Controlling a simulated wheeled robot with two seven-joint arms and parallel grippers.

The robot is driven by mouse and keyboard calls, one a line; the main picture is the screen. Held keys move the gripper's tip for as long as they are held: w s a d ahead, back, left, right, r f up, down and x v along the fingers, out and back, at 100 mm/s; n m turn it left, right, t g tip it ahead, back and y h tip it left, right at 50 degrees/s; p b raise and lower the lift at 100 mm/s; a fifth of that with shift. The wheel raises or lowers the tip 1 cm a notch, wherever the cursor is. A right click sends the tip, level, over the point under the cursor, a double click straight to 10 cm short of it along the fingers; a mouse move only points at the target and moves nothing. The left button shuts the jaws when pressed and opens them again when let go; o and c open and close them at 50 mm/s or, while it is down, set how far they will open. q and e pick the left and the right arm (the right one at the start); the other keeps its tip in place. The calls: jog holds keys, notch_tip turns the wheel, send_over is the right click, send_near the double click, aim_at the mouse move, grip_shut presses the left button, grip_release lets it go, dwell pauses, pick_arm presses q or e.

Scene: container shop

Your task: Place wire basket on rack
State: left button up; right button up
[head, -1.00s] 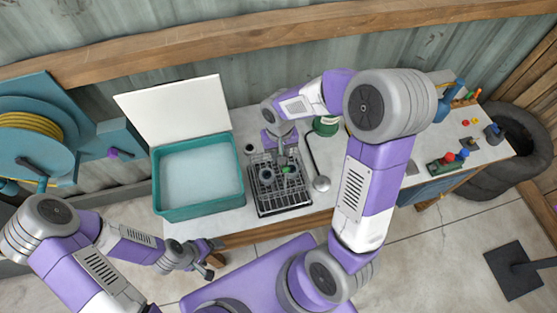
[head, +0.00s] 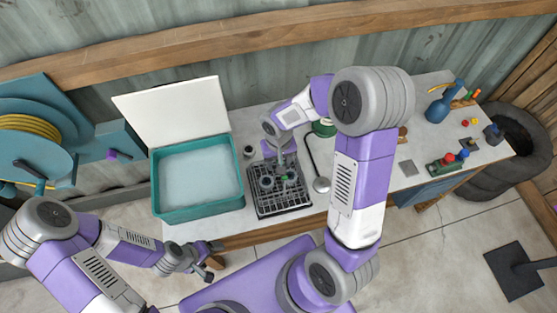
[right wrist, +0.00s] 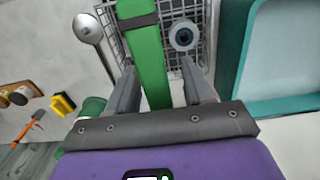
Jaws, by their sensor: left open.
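A dark wire basket (head: 280,203) stands on the worktop (head: 235,228), right of the teal tub. I cannot make out a separate rack. My right gripper reaches down over the basket's back part. In the right wrist view its two fingers (right wrist: 162,80) stand apart, with a long green bar (right wrist: 148,55) between them and a gap at the right finger. Basket wires (right wrist: 196,15) show beyond. My left gripper (head: 208,262) is open and empty, in front of the worktop's near edge.
The teal tub (head: 198,213) with its raised white lid (head: 175,110) stands left of the basket. A ladle (head: 320,183) lies close on the right. Small tools and a blue can (head: 437,112) are at the far right. The worktop's middle right is mostly clear.

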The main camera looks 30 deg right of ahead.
jog(key=shift+r, duration=0.1)
jog(key=shift+r+p, duration=0.2)
jog(key=shift+p, duration=0.1)
notch_tip(320, 180, up, 12)
jog(key=shift+f, duration=0.1)
dwell(0.6)
